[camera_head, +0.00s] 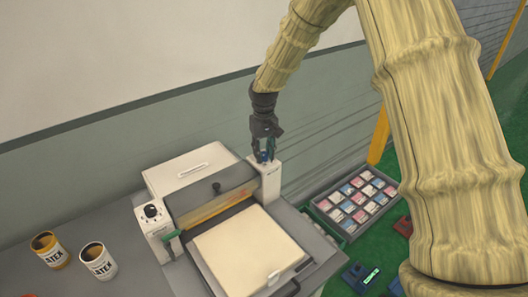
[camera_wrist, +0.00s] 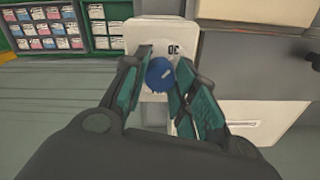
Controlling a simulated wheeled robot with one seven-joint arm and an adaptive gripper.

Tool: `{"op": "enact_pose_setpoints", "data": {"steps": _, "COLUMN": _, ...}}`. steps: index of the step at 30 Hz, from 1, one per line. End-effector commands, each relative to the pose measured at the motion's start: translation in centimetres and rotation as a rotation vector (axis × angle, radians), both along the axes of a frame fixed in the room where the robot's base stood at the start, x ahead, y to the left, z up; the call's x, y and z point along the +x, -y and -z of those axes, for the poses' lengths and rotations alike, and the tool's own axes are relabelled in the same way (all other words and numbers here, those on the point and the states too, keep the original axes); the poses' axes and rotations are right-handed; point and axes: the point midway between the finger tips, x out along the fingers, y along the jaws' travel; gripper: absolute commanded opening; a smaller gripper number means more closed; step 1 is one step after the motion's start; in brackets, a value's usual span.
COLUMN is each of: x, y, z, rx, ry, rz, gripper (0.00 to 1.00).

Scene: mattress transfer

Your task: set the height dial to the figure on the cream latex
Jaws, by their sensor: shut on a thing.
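My gripper (camera_head: 265,152) is shut on a blue dial (camera_wrist: 160,73) on top of the white right-hand post (camera_head: 269,182) of the machine. In the wrist view the fingers sit on either side of the dial, which has a pale pointer mark. Two cans with LATEX labels stand on the bench at the left: an ochre one (camera_head: 51,251) and a cream-white one (camera_head: 99,262). No figure can be read on either can.
A black knob (camera_head: 151,211) sits on the machine's left post. A cream slab (camera_head: 248,252) lies on the machine bed, with a green handle (camera_head: 172,243) at its left. A grey tray of coloured packets (camera_head: 355,202) stands right of the machine. Red and blue-green devices lie on the green floor.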

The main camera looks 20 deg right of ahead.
Motion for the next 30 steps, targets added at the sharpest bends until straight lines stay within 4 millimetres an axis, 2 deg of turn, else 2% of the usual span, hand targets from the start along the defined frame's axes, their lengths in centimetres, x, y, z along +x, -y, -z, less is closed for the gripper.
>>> {"op": "enact_pose_setpoints", "data": {"steps": 9, "x": -0.32, "y": 0.01, "z": 0.5, "rx": 0.0, "ry": -0.009, "rz": -0.114, "gripper": 0.04}}
{"op": "enact_pose_setpoints", "data": {"steps": 25, "x": -0.37, "y": 0.01, "z": 0.54, "rx": 0.0, "ry": -0.01, "rz": -0.135, "gripper": 0.04}}
{"op": "enact_pose_setpoints", "data": {"steps": 26, "x": -0.37, "y": 0.01, "z": 0.54, "rx": 0.0, "ry": -0.01, "rz": -0.135, "gripper": 0.32}}
{"op": "enact_pose_setpoints", "data": {"steps": 29, "x": -0.31, "y": 0.01, "z": 0.46, "rx": 0.0, "ry": -0.008, "rz": -0.135, "gripper": 0.5}}
{"op": "enact_pose_setpoints", "data": {"steps": 30, "x": -0.27, "y": 0.01, "z": 0.4, "rx": 0.0, "ry": -0.007, "rz": -0.135, "gripper": 0.51}}
